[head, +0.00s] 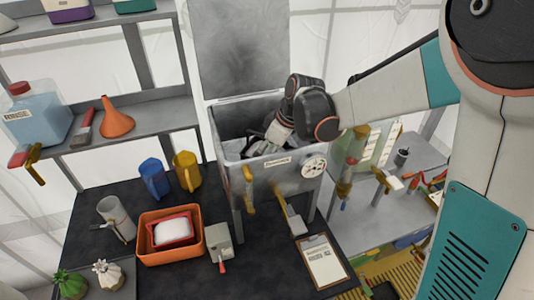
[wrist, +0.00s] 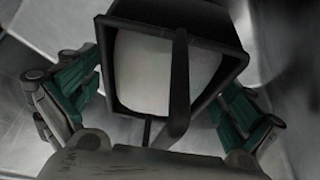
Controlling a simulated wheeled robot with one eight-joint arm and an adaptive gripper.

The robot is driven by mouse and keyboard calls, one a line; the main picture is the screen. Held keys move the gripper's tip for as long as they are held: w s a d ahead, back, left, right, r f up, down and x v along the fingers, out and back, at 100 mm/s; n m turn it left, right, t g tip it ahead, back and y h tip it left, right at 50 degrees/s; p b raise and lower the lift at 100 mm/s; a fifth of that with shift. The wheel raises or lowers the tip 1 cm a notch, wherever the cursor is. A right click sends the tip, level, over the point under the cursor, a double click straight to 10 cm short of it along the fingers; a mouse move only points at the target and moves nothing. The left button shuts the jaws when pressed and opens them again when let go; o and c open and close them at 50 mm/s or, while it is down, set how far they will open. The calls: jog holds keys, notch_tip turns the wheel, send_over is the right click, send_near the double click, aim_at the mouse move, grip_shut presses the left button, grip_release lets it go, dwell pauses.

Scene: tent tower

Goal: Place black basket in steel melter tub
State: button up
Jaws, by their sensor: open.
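The steel melter tub (head: 282,182) stands at the middle of the head view, its lid raised behind it. My gripper (head: 262,147) reaches down inside the tub. In the wrist view the black basket (wrist: 116,22), with a black handle and something white inside, sits between the green pads of my gripper (wrist: 158,85). The grey tub walls surround it. The fingers are open, one on each side of the basket; I cannot tell whether they touch it. In the head view the basket is mostly hidden by my gripper and the tub wall.
An orange tray (head: 172,260) with a red-rimmed white item, a blue pitcher (head: 153,180) and a yellow pitcher (head: 187,172) are on the dark mat. A clipboard (head: 322,262) lies in front of the tub. Shelves with a jug (head: 42,115) and orange funnel (head: 116,120) stand left.

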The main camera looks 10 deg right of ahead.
jog(key=p+v, duration=0.1)
jog(key=v, duration=1.1)
jog(key=shift+p, duration=0.4)
jog(key=shift+s+d+r, duration=0.1)
jog(key=shift+s, duration=0.1)
jog(key=s+d+m+t+h, duration=0.1)
jog(key=s+d+m, duration=0.3)
jog(key=s, duration=0.6)
jog(key=s+d+m+t+h, duration=0.2)
jog(key=s+m, duration=0.5)
jog(key=s, duration=0.4)
jog(key=shift+d+r+t+h, duration=0.3)
jog(key=shift+d+t, duration=0.6)
jog(key=shift+d, duration=0.2)
jog(key=shift+s, duration=0.1)
